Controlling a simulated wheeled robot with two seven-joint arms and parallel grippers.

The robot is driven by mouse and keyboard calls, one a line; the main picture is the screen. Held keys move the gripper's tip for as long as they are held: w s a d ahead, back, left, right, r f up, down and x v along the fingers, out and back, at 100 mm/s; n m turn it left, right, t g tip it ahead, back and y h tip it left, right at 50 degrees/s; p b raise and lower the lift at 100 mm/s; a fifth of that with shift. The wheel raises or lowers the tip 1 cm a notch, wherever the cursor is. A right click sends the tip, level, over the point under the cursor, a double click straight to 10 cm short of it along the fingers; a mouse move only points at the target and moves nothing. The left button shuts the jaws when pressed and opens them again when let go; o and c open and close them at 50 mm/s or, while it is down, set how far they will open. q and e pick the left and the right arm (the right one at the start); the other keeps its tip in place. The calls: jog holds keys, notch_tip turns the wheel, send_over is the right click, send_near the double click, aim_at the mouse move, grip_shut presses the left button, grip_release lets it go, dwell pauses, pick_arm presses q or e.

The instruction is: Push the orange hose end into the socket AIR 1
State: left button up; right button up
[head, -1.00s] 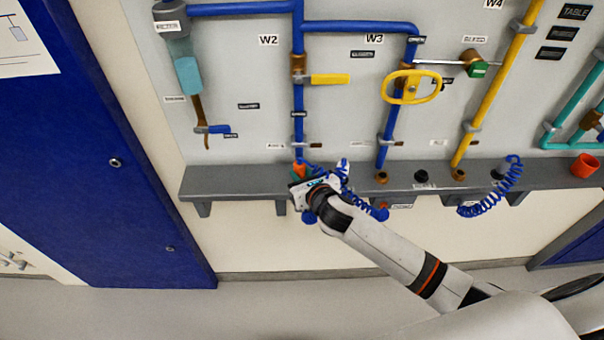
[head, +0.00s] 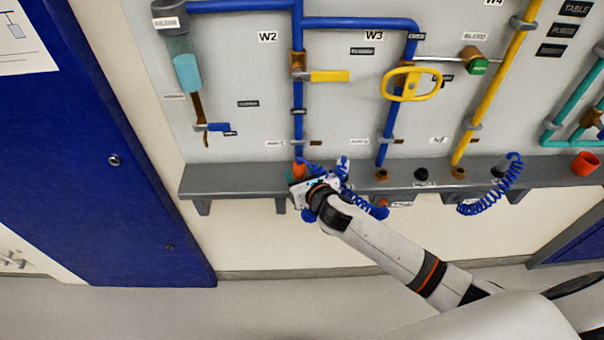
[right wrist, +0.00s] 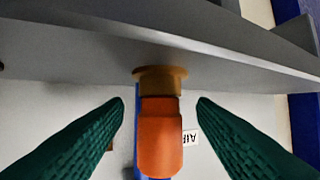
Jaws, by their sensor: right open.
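The orange hose end (right wrist: 160,138) stands in line with a brass socket (right wrist: 160,78) in the right wrist view and meets its collar with no gap showing. A label reading AIR (right wrist: 190,140) is partly hidden behind it; its number cannot be read. My right gripper (right wrist: 160,105) is open, with one green finger on each side of the hose end and clear space between. In the head view the orange hose end (head: 299,169) shows at the ledge, just above my right gripper (head: 296,181). My left gripper is not in view.
A grey ledge (head: 240,180) runs below the pipe panel. A blue coiled hose (head: 365,205) hangs beside my right gripper, and another coil (head: 490,198) hangs farther right. A yellow handwheel (head: 411,98) and yellow lever (head: 330,76) stick out above. An orange cup (head: 585,164) stands at right.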

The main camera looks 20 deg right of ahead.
jog(key=shift+s, duration=0.1)
jog(key=v, duration=1.2)
jog(key=shift+b, duration=0.4)
jog(key=d+f+m+g+h, duration=0.1)
jog(key=d+f+m+g, duration=0.15)
jog(key=f+m, duration=0.45)
jog(key=d+f+m+g+h, duration=0.1)
jog(key=d+f+m, duration=0.2)
jog(key=f, duration=0.9)
jog(key=s+d+f+m+g, duration=0.1)
jog(key=s+f+m+g, duration=0.1)
jog(key=s+f+m, duration=0.45)
jog(key=s+d+f+m+g, duration=0.2)
jog(key=s+f+m, duration=0.15)
jog(key=f, duration=0.55)
jog(key=s+a+f+m+g, duration=0.1)
jog(key=s+f+m, duration=0.4)
jog(key=s, duration=0.4)
jog(key=s+a+f+m+g, duration=0.1)
jog(key=s+f+m, duration=0.3)
jog(key=s, duration=0.6)
jog(key=s+a+f+m+g, duration=0.1)
jog(key=s+f+m+g, duration=0.2)
jog(key=s, duration=0.6)
notch_tip(320, 180, down, 3)
jog(key=m, duration=0.2)
jog(key=shift+s+r+m+y, duration=0.2)
jog(key=shift+m+y, duration=0.1)
jog(key=shift+y, duration=0.1)
jog(key=shift+a, duration=0.15)
